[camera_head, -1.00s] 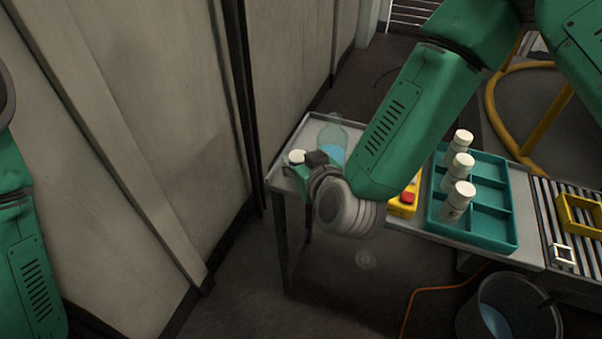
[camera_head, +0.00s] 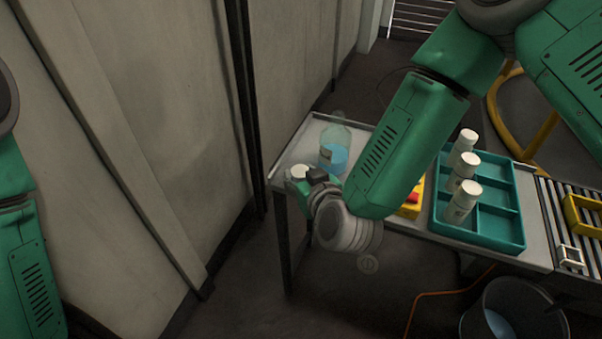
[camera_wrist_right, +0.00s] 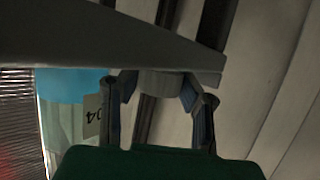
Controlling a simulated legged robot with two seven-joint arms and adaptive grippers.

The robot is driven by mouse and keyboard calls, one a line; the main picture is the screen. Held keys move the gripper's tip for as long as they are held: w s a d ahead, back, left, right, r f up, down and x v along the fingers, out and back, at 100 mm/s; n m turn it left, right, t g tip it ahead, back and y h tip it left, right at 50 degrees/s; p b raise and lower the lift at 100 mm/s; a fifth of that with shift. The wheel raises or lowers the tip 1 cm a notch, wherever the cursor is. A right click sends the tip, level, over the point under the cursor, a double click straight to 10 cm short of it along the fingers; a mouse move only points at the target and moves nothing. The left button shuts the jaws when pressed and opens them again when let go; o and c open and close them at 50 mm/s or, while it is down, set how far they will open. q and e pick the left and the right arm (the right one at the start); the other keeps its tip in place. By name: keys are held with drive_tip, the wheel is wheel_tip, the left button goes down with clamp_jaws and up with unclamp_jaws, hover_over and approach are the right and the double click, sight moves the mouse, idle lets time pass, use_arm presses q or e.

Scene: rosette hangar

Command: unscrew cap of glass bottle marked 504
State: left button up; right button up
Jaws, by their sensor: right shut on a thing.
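The glass bottle (camera_head: 333,156) stands on the left end of the table, with blue liquid inside and no cap seen on its clear neck. In the right wrist view the bottle (camera_wrist_right: 72,88) is at the left, its label partly hidden and ending in "04". My right gripper (camera_head: 304,178) is left of and in front of the bottle, near the table's left corner. It is shut on a white cap (camera_head: 299,171), which shows between the fingers in the wrist view (camera_wrist_right: 160,83). I cannot tell whether the cap touches the table. My left gripper is out of view.
A teal tray (camera_head: 497,238) with several white-capped bottles (camera_head: 466,190) is right of my right arm. A yellow box with a red button (camera_head: 412,200) stands beside it. A wall (camera_head: 300,70) rises close behind the table's left end. A bucket (camera_head: 512,310) stands below.

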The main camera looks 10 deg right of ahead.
drive_tip(key=shift+s+f, duration=0.1)
drive_tip(key=shift+f, duration=0.15)
drive_tip(key=o, duration=1.1)
drive_tip(key=shift+f, duration=0.1)
drive_tip(key=shift+c, duration=0.2)
drive_tip(key=shift+s+f, duration=0.1)
drive_tip(key=shift+f, duration=0.05)
drive_tip(key=shift+r, duration=0.3)
drive_tip(key=r+p+v, duration=0.1)
drive_tip(key=p+v, duration=0.3)
drive_tip(key=v, duration=0.8)
